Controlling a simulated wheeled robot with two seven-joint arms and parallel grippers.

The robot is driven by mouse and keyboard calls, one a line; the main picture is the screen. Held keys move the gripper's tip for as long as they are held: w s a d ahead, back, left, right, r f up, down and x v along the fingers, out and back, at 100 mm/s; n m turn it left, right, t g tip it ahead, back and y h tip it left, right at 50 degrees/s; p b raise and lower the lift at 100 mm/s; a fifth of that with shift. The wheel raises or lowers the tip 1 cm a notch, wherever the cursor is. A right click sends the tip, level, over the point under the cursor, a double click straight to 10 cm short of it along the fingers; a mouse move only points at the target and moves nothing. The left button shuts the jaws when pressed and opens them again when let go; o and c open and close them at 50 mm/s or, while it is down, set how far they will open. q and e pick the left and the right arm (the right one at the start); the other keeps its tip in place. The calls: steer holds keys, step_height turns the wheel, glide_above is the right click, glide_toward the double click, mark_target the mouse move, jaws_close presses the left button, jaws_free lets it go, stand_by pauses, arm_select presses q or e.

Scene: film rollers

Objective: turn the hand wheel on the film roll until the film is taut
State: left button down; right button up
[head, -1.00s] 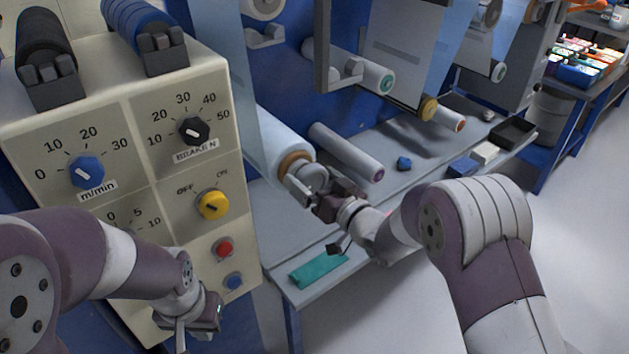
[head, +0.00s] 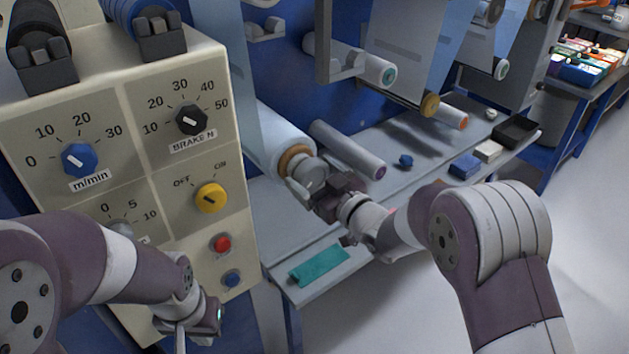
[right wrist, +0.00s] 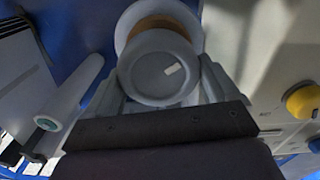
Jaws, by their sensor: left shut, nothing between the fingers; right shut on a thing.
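The film roll (head: 275,137) sits at the lower left of the machine, with clear film running up from it. At its near end is a brown core and the grey hand wheel (head: 309,174). In the right wrist view the hand wheel (right wrist: 158,80) is a round grey disc with a small pale mark right of its centre. My right gripper (head: 313,187) is shut on the hand wheel, one finger on each side of it. My left gripper (head: 190,338) is shut and empty, low in front of the control panel; its tips are partly cut off by the frame edge.
The control panel (head: 212,160) with knobs and buttons stands at the left, close to my left arm.

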steer(key=n+b, duration=0.1)
steer(key=n, duration=0.1)
steer(key=n+b, duration=0.2)
steer(key=shift+s+a+f+n, duration=0.1)
steer(key=shift+f+n, duration=0.05)
steer(key=shift+n, duration=0.15)
stand_by(0.5)
steer(key=o, duration=0.8)
steer(key=p+v, duration=0.1)
steer(key=v, duration=1.1)
steer(key=shift+s+p, duration=0.3)
steer(key=shift+p, duration=0.05)
steer(key=shift+d, duration=0.2)
